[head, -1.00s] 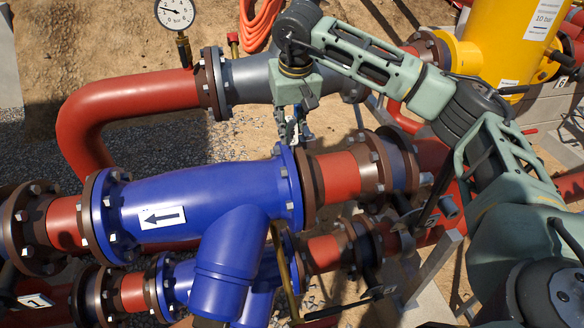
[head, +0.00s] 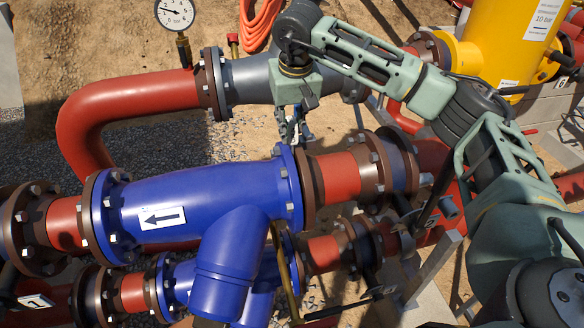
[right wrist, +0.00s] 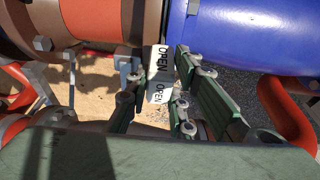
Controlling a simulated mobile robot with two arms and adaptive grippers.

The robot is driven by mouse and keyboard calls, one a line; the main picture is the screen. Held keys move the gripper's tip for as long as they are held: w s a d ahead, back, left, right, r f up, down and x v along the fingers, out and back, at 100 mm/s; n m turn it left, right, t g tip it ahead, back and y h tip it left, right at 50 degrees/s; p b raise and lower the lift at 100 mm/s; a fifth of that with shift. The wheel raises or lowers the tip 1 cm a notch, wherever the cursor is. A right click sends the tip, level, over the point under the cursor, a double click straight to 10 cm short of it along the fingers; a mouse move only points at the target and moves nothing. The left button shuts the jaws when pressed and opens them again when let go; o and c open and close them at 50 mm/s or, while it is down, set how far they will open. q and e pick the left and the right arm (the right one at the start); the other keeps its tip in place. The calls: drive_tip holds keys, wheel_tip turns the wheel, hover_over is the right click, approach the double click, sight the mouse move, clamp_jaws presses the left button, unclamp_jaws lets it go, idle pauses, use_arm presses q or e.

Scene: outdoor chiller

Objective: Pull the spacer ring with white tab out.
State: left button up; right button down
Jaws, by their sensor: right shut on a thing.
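The white tab (right wrist: 159,74), printed OPEN twice, shows in the right wrist view at the seam between the blue flange and the brown flange. My right gripper (right wrist: 160,88) is shut on the tab, with a green finger on each side of it. In the head view my right gripper (head: 291,130) points down just above the top of the joint at the right end of the blue strainer body (head: 205,203). The tab cannot be made out there. The ring itself, between the flanges, is hidden or too thin to tell. My left gripper is not in view.
A grey reducer (head: 250,80) and red bent pipe (head: 85,120) run behind the joint, with a pressure gauge (head: 175,13) above. A red pipe with brown flanges (head: 375,165) lies right of the joint. A yellow vessel (head: 505,45) stands at the back right.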

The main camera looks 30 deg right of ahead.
drive_tip(key=shift+w+p+v, duration=0.25)
drive_tip(key=shift+p+v, duration=0.45)
drive_tip(key=shift+v, duration=0.35)
drive_tip(key=shift+w+p+v, duration=0.15)
drive_tip(key=shift+p+v, duration=0.4)
drive_tip(key=shift+v, duration=0.2)
drive_tip(key=shift+w+p+v, duration=0.2)
drive_tip(key=shift+p+v, duration=0.35)
drive_tip(key=shift+v, duration=0.25)
